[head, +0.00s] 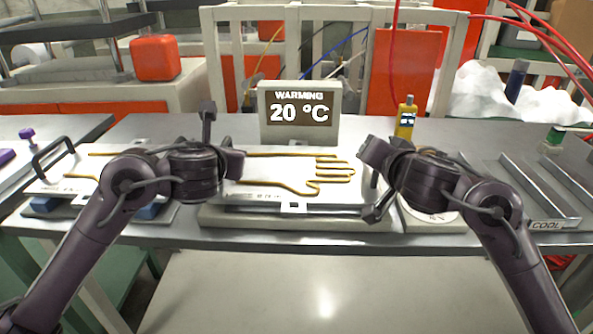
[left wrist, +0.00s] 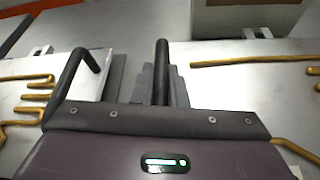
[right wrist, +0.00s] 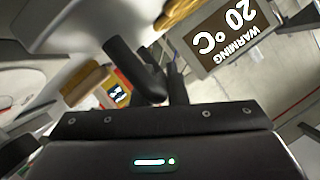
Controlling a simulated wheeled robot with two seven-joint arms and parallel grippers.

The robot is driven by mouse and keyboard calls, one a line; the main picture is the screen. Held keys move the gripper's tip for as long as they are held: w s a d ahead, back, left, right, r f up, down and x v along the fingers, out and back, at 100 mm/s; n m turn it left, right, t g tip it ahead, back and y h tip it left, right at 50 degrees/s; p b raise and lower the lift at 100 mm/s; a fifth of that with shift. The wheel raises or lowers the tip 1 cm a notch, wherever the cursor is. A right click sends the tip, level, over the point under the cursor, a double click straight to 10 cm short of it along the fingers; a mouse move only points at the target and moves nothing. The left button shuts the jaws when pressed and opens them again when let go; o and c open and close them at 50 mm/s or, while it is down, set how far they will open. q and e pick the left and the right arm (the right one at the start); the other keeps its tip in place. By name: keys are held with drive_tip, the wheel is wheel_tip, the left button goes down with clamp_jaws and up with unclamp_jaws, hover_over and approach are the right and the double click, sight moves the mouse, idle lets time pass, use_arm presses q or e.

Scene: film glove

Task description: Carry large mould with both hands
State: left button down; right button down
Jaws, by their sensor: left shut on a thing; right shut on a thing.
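The large mould (head: 262,171) is a pale plate with a gold glove outline (head: 330,170), level at the middle of the bench, over the grey warming plate (head: 300,223). I cannot tell whether it touches that plate. My left gripper (head: 222,142) is shut on the black left handle, which shows upright between the jaws in the left wrist view (left wrist: 162,62). My right gripper (head: 374,181) is shut on the right handle, a dark bar in the right wrist view (right wrist: 133,66). My grippers hide most of both handles in the head view.
A display (head: 299,112) reading WARMING 20 °C stands behind the mould. Another glove mould (head: 50,180) with a black handle lies left on blue supports. A round white dial (head: 430,217), a yellow meter (head: 405,120) and a COOL rack (head: 540,195) stand right.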

idle(0.5)
